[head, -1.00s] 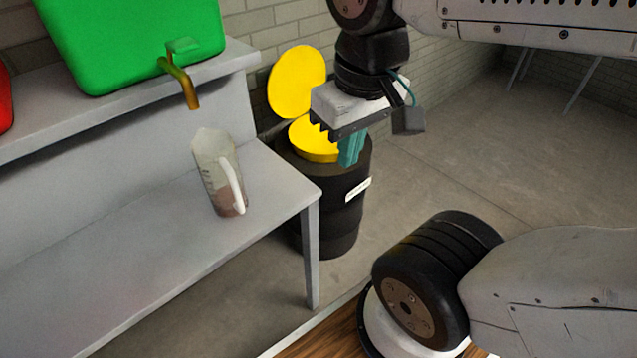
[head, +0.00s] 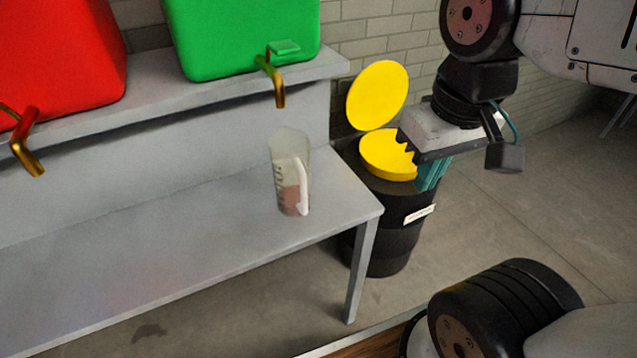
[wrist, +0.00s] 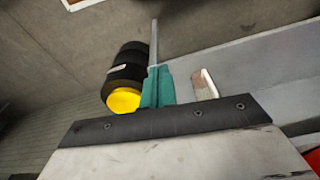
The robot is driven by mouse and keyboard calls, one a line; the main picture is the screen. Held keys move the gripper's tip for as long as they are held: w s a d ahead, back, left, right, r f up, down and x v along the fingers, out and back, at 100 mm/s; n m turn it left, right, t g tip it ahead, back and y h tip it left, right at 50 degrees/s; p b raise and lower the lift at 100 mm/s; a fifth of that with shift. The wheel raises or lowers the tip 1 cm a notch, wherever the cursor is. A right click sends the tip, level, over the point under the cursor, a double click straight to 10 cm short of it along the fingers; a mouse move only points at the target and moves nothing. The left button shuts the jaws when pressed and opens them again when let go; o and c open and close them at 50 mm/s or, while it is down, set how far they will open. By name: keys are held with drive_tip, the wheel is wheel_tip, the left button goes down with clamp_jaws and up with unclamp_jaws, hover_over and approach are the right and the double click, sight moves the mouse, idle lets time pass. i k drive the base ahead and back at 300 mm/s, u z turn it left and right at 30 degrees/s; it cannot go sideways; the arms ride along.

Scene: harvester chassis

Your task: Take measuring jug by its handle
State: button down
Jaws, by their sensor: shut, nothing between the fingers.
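The measuring jug (head: 287,180) stands upright on the lower grey bench near its right end. It is translucent with dark markings and some reddish-brown content low down. Its white handle (head: 302,187) is on its right side in the head view. The jug shows only partly in the wrist view (wrist: 204,84), beside the fingers. My gripper (head: 431,174) has teal fingers, which are shut with nothing between them. It is to the right of the jug, apart from it, in front of the black barrel in the head view.
A green tank (head: 240,40) and a red tank (head: 60,60) with brass taps stand on the upper shelf (head: 150,105). The black barrel (head: 385,235) with a yellow opening and raised yellow lid (head: 377,95) is beyond the bench's end. The bench (head: 130,235) left of the jug is clear.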

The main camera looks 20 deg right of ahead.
sight(289, 149)
drive_tip(key=u, duration=1.3)
drive_tip(key=k, duration=1.15)
drive_tip(key=z, duration=1.65)
drive_tip(key=i, duration=0.5)
drive_tip(key=u, duration=0.1)
